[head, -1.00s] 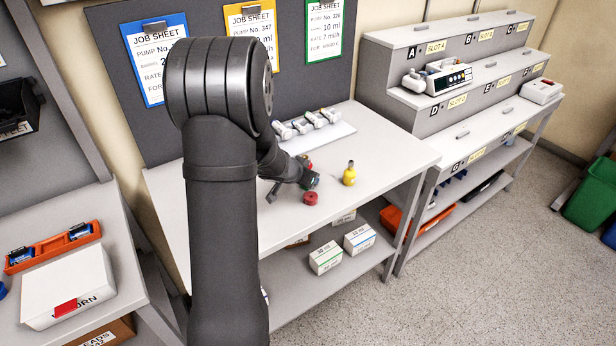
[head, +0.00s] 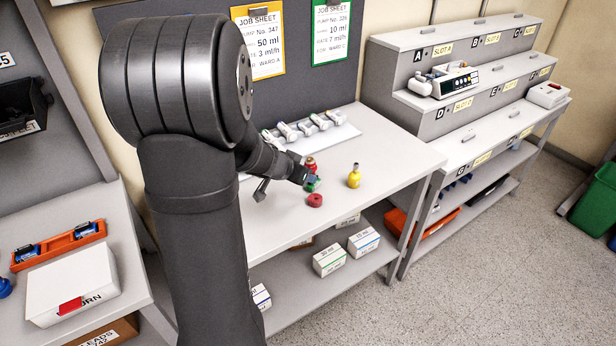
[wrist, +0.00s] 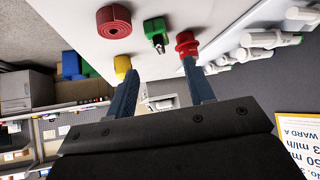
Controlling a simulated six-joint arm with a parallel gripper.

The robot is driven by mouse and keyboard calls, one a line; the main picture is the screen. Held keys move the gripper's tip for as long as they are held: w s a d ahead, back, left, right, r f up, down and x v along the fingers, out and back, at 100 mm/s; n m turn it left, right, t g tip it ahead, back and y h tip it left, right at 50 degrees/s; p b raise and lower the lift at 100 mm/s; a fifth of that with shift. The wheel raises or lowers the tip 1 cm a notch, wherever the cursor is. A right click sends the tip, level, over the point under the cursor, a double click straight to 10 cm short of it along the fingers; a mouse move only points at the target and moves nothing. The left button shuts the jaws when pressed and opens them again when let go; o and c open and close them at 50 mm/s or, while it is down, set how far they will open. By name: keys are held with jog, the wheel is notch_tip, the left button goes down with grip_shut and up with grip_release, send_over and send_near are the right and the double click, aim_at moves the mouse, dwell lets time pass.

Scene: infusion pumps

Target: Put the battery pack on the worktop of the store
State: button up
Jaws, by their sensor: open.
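My gripper (head: 287,186) is over the middle worktop in the head view, close to a small group of coloured items. In the wrist view its two fingers (wrist: 162,62) are apart, with nothing held between them. I cannot pick out a battery pack for certain. Two small blue blocks (head: 84,230) sit in an orange tray (head: 58,246) on the left bench and may be battery packs. The left bench (head: 132,262) has a bare strip at its right edge. Which bench is the store cannot be told.
Near my gripper stand a red bottle (head: 311,164), a green item (head: 312,187), a red roll (head: 315,201) and a yellow bottle (head: 354,177). Several white syringes (head: 310,125) lie behind. A white box (head: 72,283) fills the left bench's front. A stepped slot rack (head: 440,120) stands right.

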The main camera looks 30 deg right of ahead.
jog(key=v, duration=0.3)
jog(key=shift+r, duration=0.1)
jog(key=o, duration=0.3)
jog(key=shift+s+a+r, duration=0.1)
jog(key=shift+a+r, duration=0.1)
jog(key=shift+a, duration=0.05)
